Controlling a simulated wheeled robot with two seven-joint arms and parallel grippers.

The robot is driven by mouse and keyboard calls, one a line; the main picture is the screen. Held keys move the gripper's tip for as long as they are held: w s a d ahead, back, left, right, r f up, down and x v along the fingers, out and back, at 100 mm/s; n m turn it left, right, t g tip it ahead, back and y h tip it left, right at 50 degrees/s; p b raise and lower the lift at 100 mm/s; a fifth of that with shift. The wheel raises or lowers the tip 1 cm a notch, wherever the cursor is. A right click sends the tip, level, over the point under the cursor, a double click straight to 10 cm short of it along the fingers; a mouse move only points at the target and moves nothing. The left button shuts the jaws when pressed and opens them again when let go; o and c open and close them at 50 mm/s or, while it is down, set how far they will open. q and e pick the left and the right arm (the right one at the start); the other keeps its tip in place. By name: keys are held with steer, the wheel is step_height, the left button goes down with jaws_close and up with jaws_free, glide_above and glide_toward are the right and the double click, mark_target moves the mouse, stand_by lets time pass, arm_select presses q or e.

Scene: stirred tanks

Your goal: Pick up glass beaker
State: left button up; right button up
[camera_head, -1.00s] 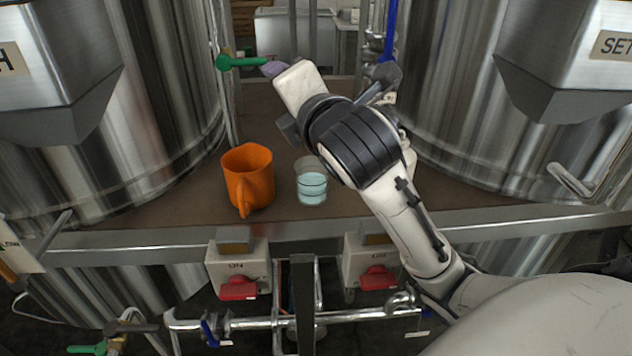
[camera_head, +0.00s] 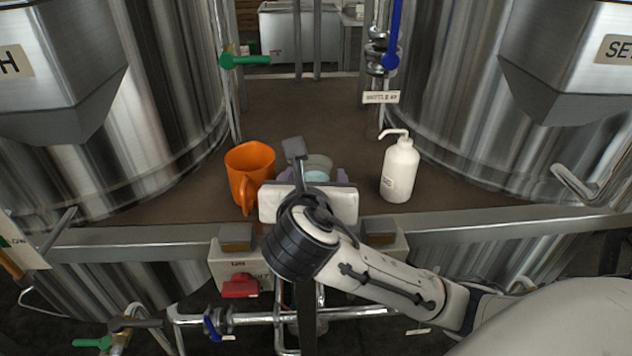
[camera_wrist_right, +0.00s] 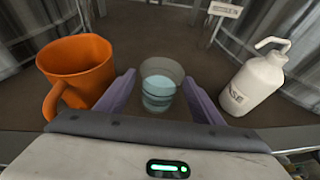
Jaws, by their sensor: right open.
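The glass beaker (camera_wrist_right: 160,88) is clear with pale blue liquid and stands upright on the brown surface. In the wrist view it lies between the two purple fingers of my right gripper (camera_wrist_right: 162,95), which are open, with a gap visible on each side. In the head view the beaker (camera_head: 318,168) shows only its upper part; my right gripper (camera_head: 313,178) and wrist hide the rest. My left gripper is in neither current view.
An orange jug (camera_head: 250,172) stands just left of the beaker, its handle toward me. A white wash bottle (camera_head: 399,170) stands to the right. Large steel tanks (camera_head: 470,110) flank the surface, and a metal rail (camera_head: 480,222) runs along its front edge. The surface behind the beaker is clear.

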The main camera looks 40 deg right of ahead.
mark_target(315, 158)
steer(key=shift+x, duration=3.15)
steer(key=c, duration=1.2)
steer(key=shift+r, duration=0.6)
steer(key=shift+s+a+r, duration=0.2)
steer(key=shift+r, duration=0.4)
steer(key=shift+s+a+r, duration=0.2)
steer(key=shift+a+r, duration=0.05)
steer(key=shift+r, duration=0.3)
steer(key=s+a, duration=1)
steer(key=s, duration=0.3)
steer(key=shift+s+a, duration=0.15)
steer(key=shift+a, duration=0.1)
